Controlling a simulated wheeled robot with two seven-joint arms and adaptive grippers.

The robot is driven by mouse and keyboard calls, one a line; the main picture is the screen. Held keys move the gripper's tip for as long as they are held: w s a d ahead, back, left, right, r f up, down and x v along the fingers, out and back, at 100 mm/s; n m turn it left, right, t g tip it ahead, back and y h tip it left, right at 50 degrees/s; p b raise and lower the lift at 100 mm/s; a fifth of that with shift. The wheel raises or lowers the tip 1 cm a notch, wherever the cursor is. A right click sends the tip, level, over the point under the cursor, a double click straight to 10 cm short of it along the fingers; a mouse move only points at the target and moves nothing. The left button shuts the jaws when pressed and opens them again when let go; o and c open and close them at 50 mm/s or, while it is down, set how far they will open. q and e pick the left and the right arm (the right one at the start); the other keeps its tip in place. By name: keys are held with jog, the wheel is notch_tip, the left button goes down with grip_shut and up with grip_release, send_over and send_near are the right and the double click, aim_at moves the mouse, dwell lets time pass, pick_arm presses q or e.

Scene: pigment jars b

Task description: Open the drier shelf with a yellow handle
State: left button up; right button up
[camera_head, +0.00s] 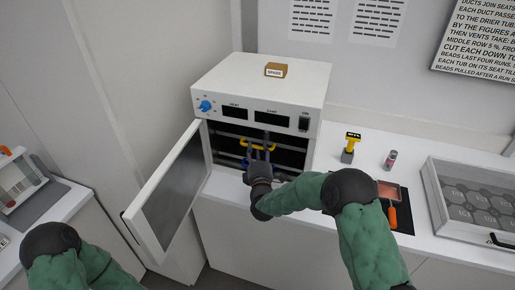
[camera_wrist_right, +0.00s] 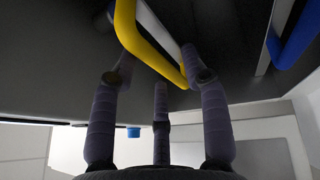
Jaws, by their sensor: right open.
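The white drier (camera_head: 230,75) stands on the counter with its door (camera_head: 170,195) swung open to the left. The yellow handle (camera_head: 244,142) is on a shelf in the dark interior, partly hidden by my right gripper. My right gripper (camera_head: 258,153) is open at the drier's mouth, in front of the handle. In the right wrist view the yellow handle (camera_wrist_right: 133,36) reaches down between the open fingers (camera_wrist_right: 158,78); I cannot tell whether they touch it. A blue handle (camera_wrist_right: 296,38) is to its right there. My left gripper is out of view; only part of that arm shows.
A small box (camera_head: 276,70) sits on top of the drier. On the counter to the right are a yellow-topped tool (camera_head: 350,148), a small jar (camera_head: 390,160), an orange-handled tool (camera_head: 392,215) and a clear-lidded case (camera_head: 432,187). The open door bounds the space left of my gripper.

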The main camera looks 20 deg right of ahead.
jog(key=shift+x, duration=0.8)
grip_shut()
jog(key=shift+s+f, duration=0.1)
